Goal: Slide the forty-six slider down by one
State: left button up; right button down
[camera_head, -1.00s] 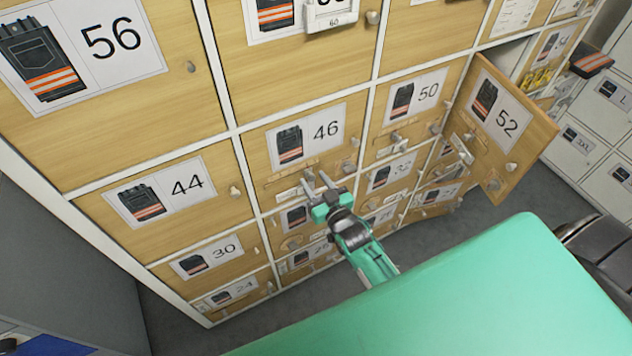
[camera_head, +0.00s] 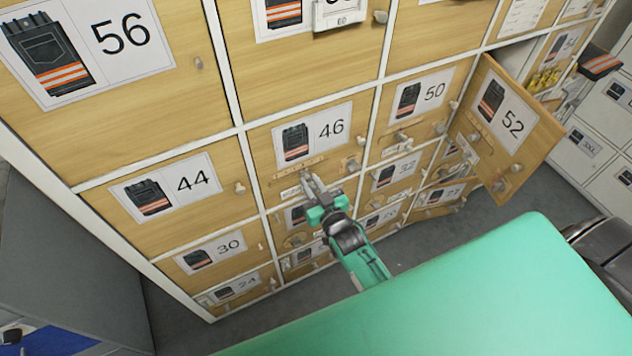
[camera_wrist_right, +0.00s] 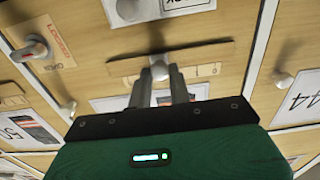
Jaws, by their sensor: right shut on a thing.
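The forty-six door (camera_head: 263,150) is pale wood, with a card marked 46 and a dark pouch picture. Its slider is a wooden strip (camera_head: 287,177) low on the door, under the card. My right gripper (camera_head: 311,182) is at this strip, its fingers close together. Small marks show on the strip beside the knob, too blurred to read. The fingers hide part of the strip. My left gripper is out of view.
The door marked 52 (camera_head: 545,140) stands open at the right. Doors 44 (camera_head: 215,205) and 50 (camera_head: 425,120) flank the forty-six door. A large green surface fills the lower right.

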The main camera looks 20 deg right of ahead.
jog(key=c, duration=1.3)
grip_release()
jog(key=shift+s+d+f, duration=0.1)
jog(key=shift+s+f, duration=0.05)
jog(key=shift+s, duration=0.4)
jog(key=s+d+b, duration=0.1)
jog(key=s+b, duration=0.2)
jog(key=s, duration=0.9)
jog(key=shift+s, duration=0.35)
